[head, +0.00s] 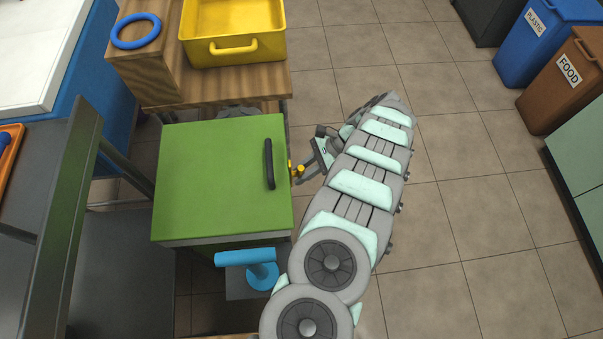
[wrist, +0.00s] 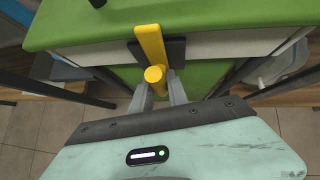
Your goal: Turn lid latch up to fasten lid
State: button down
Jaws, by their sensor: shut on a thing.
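The green lid (head: 215,180) lies flat and closed on the press box, with a black bar handle (head: 269,164) near its right edge. The yellow lid latch (wrist: 149,45) is on the side of the box on a dark mount; its bar points up, its top end overlapping the lid's green edge. It shows small in the head view (head: 291,170). My gripper (wrist: 158,90) is shut on the latch's round yellow knob (wrist: 155,74), one finger on each side. The finger contact is partly hidden by the knob.
A blue cylindrical handle (head: 245,257) stands at the box's near side. A wooden table with a yellow tray (head: 233,50) and a blue ring (head: 136,31) is behind. A dark frame post (head: 60,210) stands left. The floor to the right is open, with bins (head: 567,85) farther off.

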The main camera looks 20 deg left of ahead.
jog(key=shift+r, duration=0.1)
jog(key=c, duration=1.3)
grip_release()
jog(key=shift+s, duration=0.1)
